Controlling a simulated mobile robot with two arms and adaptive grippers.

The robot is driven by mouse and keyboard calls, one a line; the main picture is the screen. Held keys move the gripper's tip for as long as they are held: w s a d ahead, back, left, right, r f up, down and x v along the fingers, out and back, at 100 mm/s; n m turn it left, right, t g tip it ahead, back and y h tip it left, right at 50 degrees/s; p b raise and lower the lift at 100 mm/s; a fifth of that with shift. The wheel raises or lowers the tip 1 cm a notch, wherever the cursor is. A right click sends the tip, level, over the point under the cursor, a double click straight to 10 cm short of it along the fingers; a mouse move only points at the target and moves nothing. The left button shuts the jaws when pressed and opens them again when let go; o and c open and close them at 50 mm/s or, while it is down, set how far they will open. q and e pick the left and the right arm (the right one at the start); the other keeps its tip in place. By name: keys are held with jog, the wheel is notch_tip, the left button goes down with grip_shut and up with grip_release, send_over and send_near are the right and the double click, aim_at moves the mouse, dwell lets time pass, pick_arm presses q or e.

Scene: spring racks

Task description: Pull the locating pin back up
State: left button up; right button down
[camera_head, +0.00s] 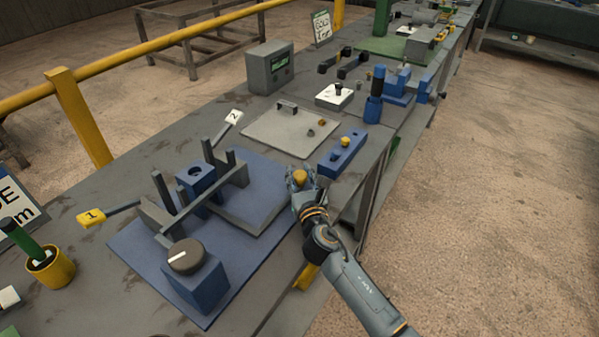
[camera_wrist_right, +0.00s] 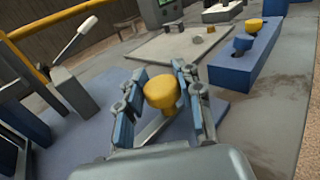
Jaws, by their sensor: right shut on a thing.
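The locating pin shows as a yellow knob (camera_head: 299,176) at the right edge of the blue base plate (camera_head: 262,190). My right gripper (camera_head: 301,180) is at the knob. In the right wrist view the yellow knob (camera_wrist_right: 161,94) sits between the two fingers of the right gripper (camera_wrist_right: 160,98), which is shut on it. My left gripper is not in view.
Grey bars, a blue block with a hole (camera_head: 195,178), lever 1 (camera_head: 91,217), lever 2 (camera_head: 234,117) and a dial box (camera_head: 197,281) stand on the left. A blue block (camera_head: 338,158) with another yellow knob (camera_head: 345,141) stands just beyond my gripper. The floor at right is free.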

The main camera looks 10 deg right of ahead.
notch_tip(320, 180, up, 8)
jog(key=p, duration=0.6)
jog(key=shift+r, duration=0.1)
jog(key=c, duration=0.9)
grip_release()
jog(key=shift+o, duration=0.2)
jog(key=shift+s, duration=0.1)
jog(key=shift+f, duration=0.2)
jog(key=shift+s, duration=0.3)
jog(key=s, duration=1.1)
jog(key=shift+s, duration=0.25)
